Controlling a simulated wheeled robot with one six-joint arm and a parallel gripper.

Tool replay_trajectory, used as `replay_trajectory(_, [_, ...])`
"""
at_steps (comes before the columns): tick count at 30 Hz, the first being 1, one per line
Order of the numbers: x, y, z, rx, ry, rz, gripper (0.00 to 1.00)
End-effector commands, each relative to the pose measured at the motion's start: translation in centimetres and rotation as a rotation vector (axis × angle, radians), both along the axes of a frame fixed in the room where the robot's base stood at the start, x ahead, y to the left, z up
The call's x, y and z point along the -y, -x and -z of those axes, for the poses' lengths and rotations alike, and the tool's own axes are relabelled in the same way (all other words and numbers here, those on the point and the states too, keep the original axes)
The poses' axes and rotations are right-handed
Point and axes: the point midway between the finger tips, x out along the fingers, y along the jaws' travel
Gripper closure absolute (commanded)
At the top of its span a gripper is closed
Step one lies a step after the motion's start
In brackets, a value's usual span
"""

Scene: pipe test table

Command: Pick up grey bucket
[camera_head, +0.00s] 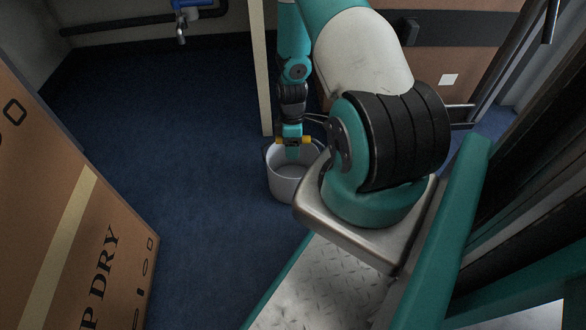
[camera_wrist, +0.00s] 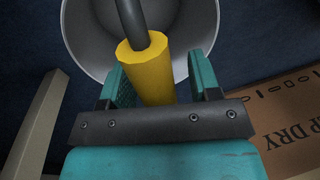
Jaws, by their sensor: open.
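The grey bucket (camera_head: 284,188) stands on the blue floor in the head view, beside my base. It also fills the top middle of the wrist view (camera_wrist: 88,38), where its inside looks empty. Its dark wire handle (camera_wrist: 131,18) carries a yellow grip (camera_wrist: 148,72). My gripper (camera_head: 292,153) is over the bucket, pointing down, with yellow showing at both sides of it. In the wrist view my gripper (camera_wrist: 160,80) is open, with the yellow grip between its two teal fingers. A gap shows between the grip and the right finger. Contact at the left finger is unclear.
A cardboard box (camera_head: 75,200) marked "DRY" stands at the left. A pale post (camera_head: 261,75) rises close behind the bucket, with a brown panel (camera_head: 460,55) further right. A blue valve and pipe (camera_head: 185,10) are at the back. The floor left of the bucket is clear.

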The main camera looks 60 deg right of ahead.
Motion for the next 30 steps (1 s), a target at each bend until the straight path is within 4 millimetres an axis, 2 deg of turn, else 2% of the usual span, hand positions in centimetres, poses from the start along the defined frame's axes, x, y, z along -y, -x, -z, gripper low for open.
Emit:
replay_trajectory(3, [0.0,0.0,0.0,0.000,0.000,0.000,0.45])
replay_trajectory(10, [0.0,0.0,0.0,0.000,0.000,0.000,0.98])
replay_trajectory(23, [0.0,0.0,-0.5,0.001,0.001,0.000,1.00])
replay_trajectory(26, [0.1,-0.1,-2.2,0.002,0.001,0.000,1.00])
replay_trajectory(30, [0.1,-0.1,-5.6,0.003,0.002,0.000,1.00])
